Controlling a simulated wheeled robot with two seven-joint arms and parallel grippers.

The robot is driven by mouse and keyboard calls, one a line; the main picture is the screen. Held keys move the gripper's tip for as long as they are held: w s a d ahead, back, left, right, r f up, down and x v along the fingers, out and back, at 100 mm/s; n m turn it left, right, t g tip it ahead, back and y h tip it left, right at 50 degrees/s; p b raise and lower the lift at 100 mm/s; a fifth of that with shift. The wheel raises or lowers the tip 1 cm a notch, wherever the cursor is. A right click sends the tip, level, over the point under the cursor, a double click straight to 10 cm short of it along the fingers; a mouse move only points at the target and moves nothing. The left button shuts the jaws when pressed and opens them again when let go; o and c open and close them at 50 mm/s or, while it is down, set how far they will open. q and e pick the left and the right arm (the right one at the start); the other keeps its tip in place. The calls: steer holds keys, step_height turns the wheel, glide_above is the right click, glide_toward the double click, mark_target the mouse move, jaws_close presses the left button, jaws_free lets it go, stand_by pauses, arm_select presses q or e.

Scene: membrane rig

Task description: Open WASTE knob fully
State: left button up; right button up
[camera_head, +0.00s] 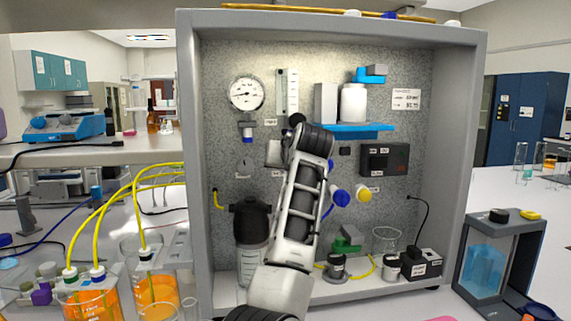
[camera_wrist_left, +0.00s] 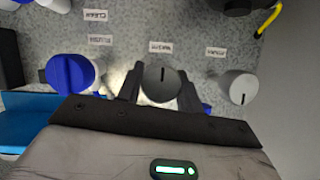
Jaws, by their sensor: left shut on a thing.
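The grey round WASTE knob (camera_wrist_left: 160,76) sits between the two dark fingers of my left gripper (camera_wrist_left: 160,90) in the left wrist view. The fingers are closed on its sides. The dark line on its face runs up and down in that view. A small label (camera_wrist_left: 160,47), too blurred to read surely, is on the panel beside it. My right gripper is not in view.
Another grey knob (camera_wrist_left: 238,87) and a blue knob (camera_wrist_left: 72,73) flank the held one. In the head view a round gauge (camera_head: 246,93) is above, and a dark-capped bottle (camera_head: 251,225) stands below left. A blue shelf (camera_head: 350,128) juts out at right.

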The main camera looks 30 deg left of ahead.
arm_select(q)
steer(key=o, duration=1)
steer(key=shift+s+d+r, duration=0.1)
steer(key=shift+s+d, duration=0.15)
steer(key=b+v, duration=0.3)
steer(key=v, duration=1.2)
steer(key=shift+b, duration=0.35)
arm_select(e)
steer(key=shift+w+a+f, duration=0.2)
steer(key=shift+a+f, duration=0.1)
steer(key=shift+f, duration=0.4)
arm_select(q)
steer(key=shift+s, duration=0.1)
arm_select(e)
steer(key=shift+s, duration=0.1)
